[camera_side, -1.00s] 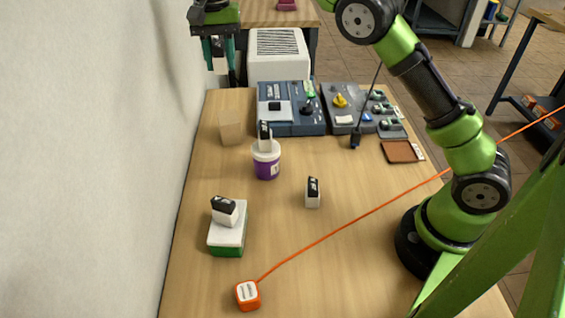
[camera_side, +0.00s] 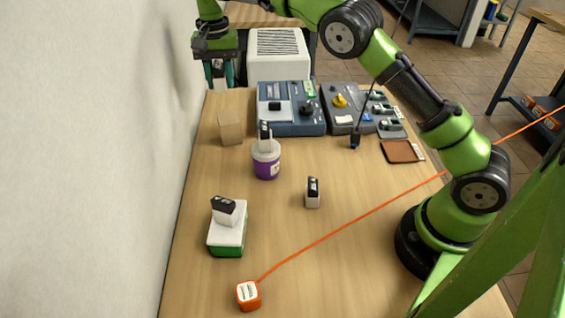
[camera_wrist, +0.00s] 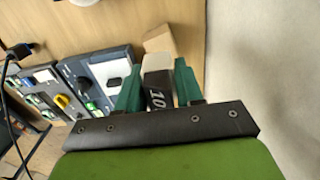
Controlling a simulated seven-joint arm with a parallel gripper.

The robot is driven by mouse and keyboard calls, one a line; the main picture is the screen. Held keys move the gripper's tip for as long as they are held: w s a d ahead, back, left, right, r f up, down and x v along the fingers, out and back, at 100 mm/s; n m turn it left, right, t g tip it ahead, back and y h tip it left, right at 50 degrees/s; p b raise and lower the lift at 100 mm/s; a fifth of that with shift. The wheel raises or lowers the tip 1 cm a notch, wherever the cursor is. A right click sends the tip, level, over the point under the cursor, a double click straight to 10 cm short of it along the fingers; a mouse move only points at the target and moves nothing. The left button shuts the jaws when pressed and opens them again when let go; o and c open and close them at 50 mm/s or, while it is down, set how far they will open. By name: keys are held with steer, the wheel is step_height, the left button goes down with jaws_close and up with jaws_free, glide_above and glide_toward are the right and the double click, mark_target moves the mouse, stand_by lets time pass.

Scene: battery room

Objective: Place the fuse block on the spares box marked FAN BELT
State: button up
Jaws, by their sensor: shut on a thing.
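My gripper (camera_side: 219,80) is at the far left end of the table, high in the side view. It is shut on a black-and-white fuse block (camera_wrist: 158,85), marked "10", which sits between the green fingers in the wrist view. In the side view the held block (camera_side: 219,84) shows partly between the fingers. A plain tan carton (camera_side: 230,129) stands on the table below and nearer the camera than my gripper; it also shows past the fingers in the wrist view (camera_wrist: 161,40). I cannot read a FAN BELT mark on any box.
Similar black-and-white blocks stand on a purple-and-white tub (camera_side: 267,164), on a green-and-white box (camera_side: 226,240) and on bare table (camera_side: 313,193). Two control panels (camera_side: 290,125) (camera_side: 345,97) lie right of the carton. An orange cable (camera_side: 340,220) crosses the table to an orange-and-white block (camera_side: 248,296).

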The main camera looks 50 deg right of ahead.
mark_target(227, 123)
step_height(227, 123, down, 10)
stand_by(0.5)
steer(key=shift+f, duration=0.15)
steer(key=o, duration=1.1)
